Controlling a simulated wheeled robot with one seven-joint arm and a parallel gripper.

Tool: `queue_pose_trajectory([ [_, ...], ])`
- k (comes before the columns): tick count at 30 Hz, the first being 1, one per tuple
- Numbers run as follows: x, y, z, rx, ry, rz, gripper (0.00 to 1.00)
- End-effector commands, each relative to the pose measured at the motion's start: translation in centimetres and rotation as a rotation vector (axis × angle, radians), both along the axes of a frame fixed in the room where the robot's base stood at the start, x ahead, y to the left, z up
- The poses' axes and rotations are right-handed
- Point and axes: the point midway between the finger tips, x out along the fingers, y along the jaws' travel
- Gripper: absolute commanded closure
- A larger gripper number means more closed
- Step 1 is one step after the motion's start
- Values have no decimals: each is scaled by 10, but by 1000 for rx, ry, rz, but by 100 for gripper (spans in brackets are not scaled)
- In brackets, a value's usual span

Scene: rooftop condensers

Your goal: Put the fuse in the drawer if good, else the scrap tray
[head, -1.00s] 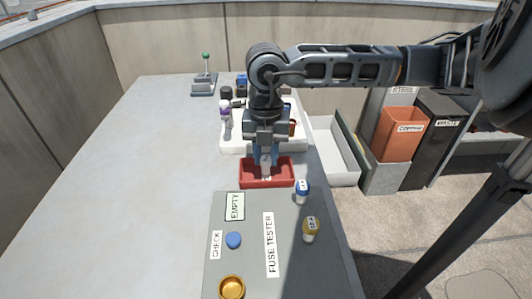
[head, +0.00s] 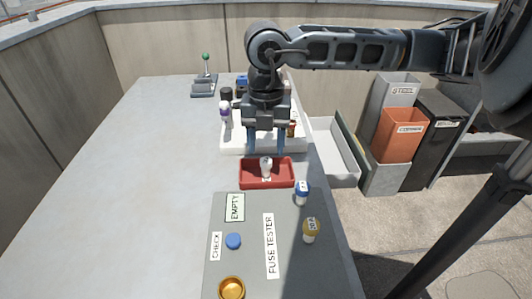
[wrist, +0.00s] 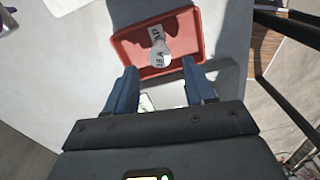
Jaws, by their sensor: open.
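A pale fuse (head: 266,166) stands in the small red tray (head: 242,184); both show in the wrist view, as the fuse (wrist: 160,50) and the tray (wrist: 202,22). A white label lies on the tray floor, partly covered by the fuse, and I cannot read it fully. My gripper (head: 266,152) is open and empty, above the fuse and apart from it. An open white drawer (head: 345,180) sits right of the bench. The grey fuse tester (head: 290,270) in front has a display reading EMPTY (head: 235,207).
The tester has a blue CHECK button (head: 233,241) and a gold socket (head: 231,287). A blue-topped piece (head: 302,192) and a yellow-topped piece (head: 310,229) stand at its right side. A white tray (head: 232,145) with bottles is behind.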

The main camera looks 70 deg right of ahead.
Motion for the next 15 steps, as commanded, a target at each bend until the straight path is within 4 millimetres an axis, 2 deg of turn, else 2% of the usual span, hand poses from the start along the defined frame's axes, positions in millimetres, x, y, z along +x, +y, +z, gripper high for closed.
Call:
queue_pose_trajectory([
  [3,0,-1,26,-5,-1,2,46],
  [7,0,-1,51,-4,-1,1,46],
  [12,0,-1,73,-3,-1,0,46],
  [15,0,0,80,-1,0,0,46],
])
